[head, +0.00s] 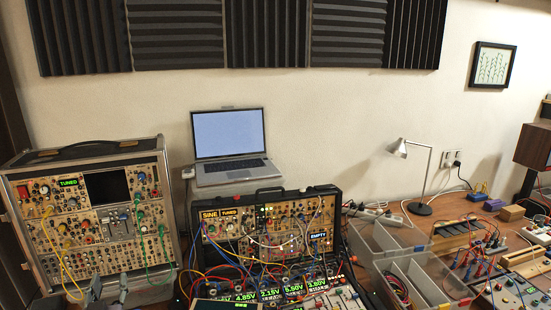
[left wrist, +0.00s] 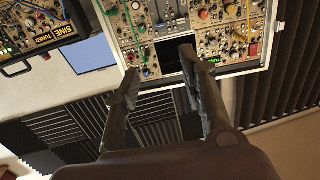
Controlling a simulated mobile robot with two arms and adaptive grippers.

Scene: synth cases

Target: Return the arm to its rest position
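My left gripper (head: 109,279) shows at the bottom left of the head view, in front of the lower part of the left synth case. In the left wrist view my left gripper (left wrist: 160,62) has its two dark fingers spread apart with nothing between them. The left synth case (head: 92,160) stands upright, with a "TUNED" label, a dark screen and yellow and green cables. It also fills the top of the left wrist view (left wrist: 225,32), beyond the fingertips; I cannot tell the gap to it. My right gripper is not in view.
A middle synth case (head: 327,207) labelled "SINE TUNED" and "EMPTY" holds many patch cables. A laptop (head: 231,136) stands open behind it. Grey bins (head: 377,240), a desk lamp (head: 409,150) and small boards crowd the table's right. Foam panels line the wall above.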

